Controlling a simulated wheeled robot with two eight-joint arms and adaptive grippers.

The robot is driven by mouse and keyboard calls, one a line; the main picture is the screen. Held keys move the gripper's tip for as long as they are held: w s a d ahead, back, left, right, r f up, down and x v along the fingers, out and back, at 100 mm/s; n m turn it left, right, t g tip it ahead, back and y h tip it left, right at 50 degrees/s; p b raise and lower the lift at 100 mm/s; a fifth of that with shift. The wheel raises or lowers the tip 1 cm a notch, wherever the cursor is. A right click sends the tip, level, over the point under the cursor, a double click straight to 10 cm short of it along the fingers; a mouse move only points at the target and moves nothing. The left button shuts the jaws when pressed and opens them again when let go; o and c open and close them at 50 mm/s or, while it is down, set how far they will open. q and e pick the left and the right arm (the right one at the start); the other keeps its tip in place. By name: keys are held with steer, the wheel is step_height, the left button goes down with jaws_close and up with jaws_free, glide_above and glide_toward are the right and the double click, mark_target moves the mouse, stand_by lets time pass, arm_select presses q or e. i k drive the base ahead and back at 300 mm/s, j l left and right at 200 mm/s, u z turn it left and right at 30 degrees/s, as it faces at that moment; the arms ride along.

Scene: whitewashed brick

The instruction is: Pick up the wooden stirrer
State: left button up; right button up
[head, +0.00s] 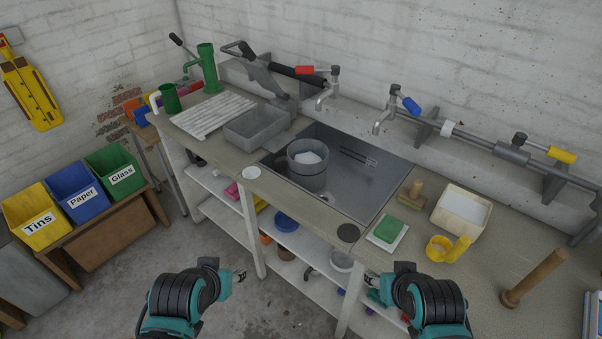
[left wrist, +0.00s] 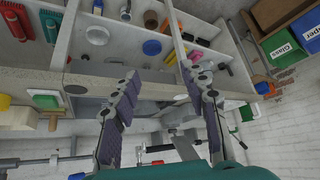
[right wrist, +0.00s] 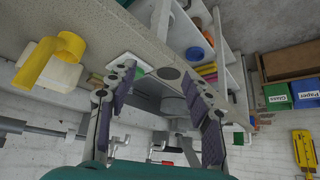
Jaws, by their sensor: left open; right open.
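A light-brown wooden rod with a wider dark end (head: 535,278) is on the worktop at the right of the head view, leaning up to the right. It is the most stirrer-like thing I see, but I cannot tell for sure that it is the wooden stirrer. My left gripper (head: 240,276) is open and empty in front of the bench, well left of the rod. My right gripper (head: 372,280) is open and empty in front of the bench, also left of the rod. The left wrist view shows the left fingers (left wrist: 160,82) apart. The right wrist view shows the right fingers (right wrist: 160,68) apart.
A sink (head: 355,185) holds a grey bucket (head: 307,178). A green sponge (head: 388,229), a wooden-handled brush (head: 412,195), a white tub (head: 461,211) and a yellow holder (head: 440,248) stand between sink and rod. Shelves below the worktop hold several items. Labelled bins (head: 75,192) are at left.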

mark_target(510, 298)
steer(key=z, duration=1.9)
